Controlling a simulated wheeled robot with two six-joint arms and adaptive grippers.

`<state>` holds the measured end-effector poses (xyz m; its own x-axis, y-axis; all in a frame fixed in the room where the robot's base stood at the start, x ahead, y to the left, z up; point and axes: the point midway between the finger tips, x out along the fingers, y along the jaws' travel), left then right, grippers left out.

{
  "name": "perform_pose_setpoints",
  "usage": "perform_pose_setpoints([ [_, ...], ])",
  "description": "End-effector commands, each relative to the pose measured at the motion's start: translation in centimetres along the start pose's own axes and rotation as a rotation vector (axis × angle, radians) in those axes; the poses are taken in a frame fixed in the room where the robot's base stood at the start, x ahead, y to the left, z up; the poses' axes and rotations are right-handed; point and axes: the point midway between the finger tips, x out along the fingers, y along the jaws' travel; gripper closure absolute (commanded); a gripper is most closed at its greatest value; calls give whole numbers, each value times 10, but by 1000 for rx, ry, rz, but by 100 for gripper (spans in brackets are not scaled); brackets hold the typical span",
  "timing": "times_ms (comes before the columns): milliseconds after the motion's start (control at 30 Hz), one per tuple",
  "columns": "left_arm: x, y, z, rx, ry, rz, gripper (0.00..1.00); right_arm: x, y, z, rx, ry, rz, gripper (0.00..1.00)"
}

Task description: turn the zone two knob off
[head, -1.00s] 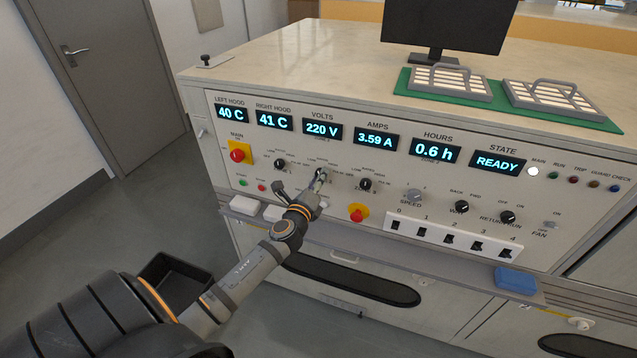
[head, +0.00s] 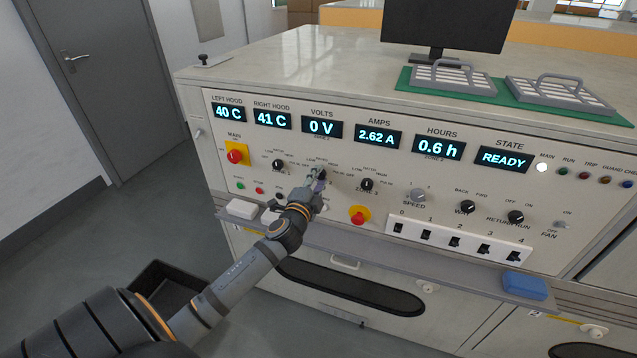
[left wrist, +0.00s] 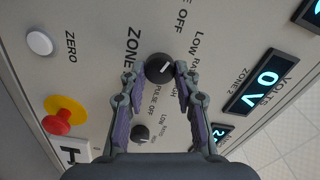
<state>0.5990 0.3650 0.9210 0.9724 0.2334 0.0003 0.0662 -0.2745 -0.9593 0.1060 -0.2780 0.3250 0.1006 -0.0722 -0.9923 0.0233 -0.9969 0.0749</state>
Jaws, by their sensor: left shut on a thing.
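The zone two knob (left wrist: 158,68) is black and round with a white mark. In the left wrist view the mark slants toward the upper right, on the side of the OFF and LOW lettering. In the head view the knob (head: 321,175) is partly covered by my gripper. My left gripper (head: 317,182) is shut on it, with one fingertip on each side in the left wrist view (left wrist: 158,77). The volts display (head: 322,128) reads 0 V and the amps display (head: 378,136) reads 2.62 A. My right gripper is out of view.
The zone three knob (head: 366,184) is right of my gripper, another knob (head: 278,164) left of it. A red-and-yellow button (head: 359,216) is below right. A narrow shelf (head: 400,262) with a blue block (head: 524,285) runs below the panel.

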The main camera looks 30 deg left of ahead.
Motion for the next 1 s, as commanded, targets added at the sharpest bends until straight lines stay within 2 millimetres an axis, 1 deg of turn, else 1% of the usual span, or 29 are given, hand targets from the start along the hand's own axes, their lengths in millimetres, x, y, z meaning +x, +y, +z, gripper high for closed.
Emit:
perform_pose_setpoints([
  [33,0,2,1,-26,-1,1,100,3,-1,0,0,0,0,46],
  [333,0,2,1,-147,-2,2,100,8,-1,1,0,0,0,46],
  [900,0,1,1,-179,-3,3,100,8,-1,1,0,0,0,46],
  [933,0,1,1,-179,-3,3,68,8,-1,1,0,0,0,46],
  [1000,0,1,1,-179,-3,3,58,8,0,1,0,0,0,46],
])
